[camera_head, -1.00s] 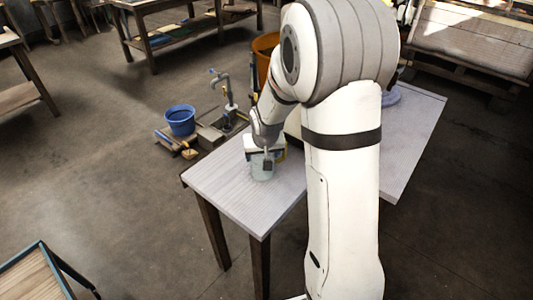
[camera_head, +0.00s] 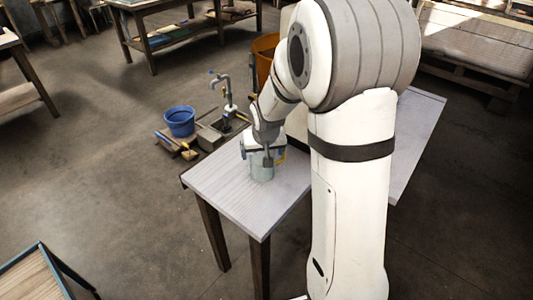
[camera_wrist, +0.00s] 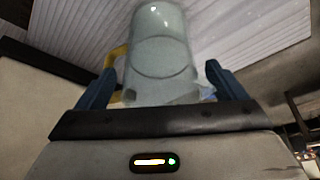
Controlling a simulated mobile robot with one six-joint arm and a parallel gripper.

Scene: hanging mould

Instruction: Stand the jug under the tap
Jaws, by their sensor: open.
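The jug (camera_head: 262,168) is pale and greyish, standing upright on the light table near its left end. In the wrist view the jug (camera_wrist: 160,50) sits between the two blue fingers of my gripper (camera_wrist: 160,88), which are apart on either side of it. In the head view my gripper (camera_head: 262,155) is over the jug, hiding its top. The tap (camera_head: 226,88) is a grey curved pipe above a low basin (camera_head: 228,122) on the floor beyond the table.
The table (camera_head: 222,190) has bare surface around the jug. An orange bin (camera_head: 263,55) stands behind the tap, partly hidden by my arm.

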